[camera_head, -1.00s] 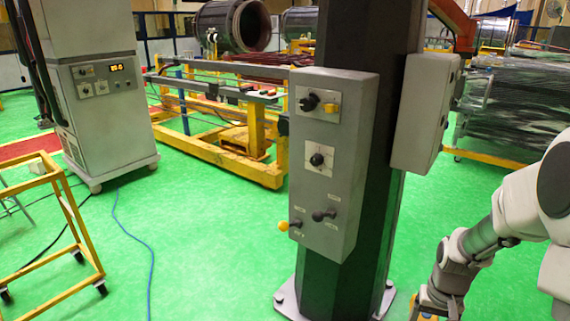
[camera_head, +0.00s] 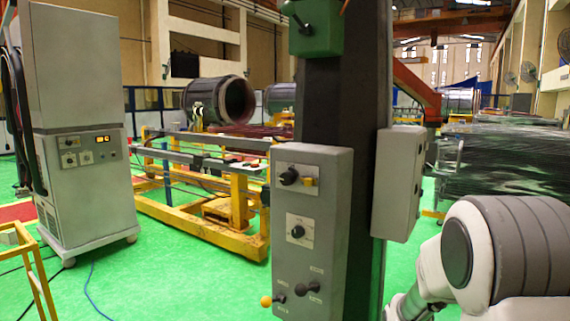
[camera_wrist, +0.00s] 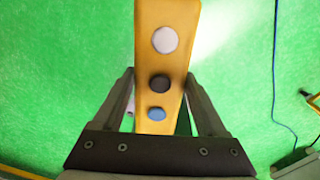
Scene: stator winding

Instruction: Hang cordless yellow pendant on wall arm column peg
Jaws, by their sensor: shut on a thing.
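The yellow pendant (camera_wrist: 162,60), with white, black and blue round buttons in a row, is between the fingers of my gripper (camera_wrist: 159,78) in the wrist view. My gripper is shut on it, and no cord shows; its far end runs out of the picture. The dark wall arm column (camera_head: 357,110) stands in the middle of the head view. I cannot tell which peg the task names. The head view does not show my gripper or the pendant.
A grey side box (camera_head: 400,180) and a green box (camera_head: 313,28) are fixed to the column. A grey cabinet (camera_head: 85,150) and yellow frame (camera_head: 25,265) stand left. Wrapped stock (camera_head: 510,180) is behind right.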

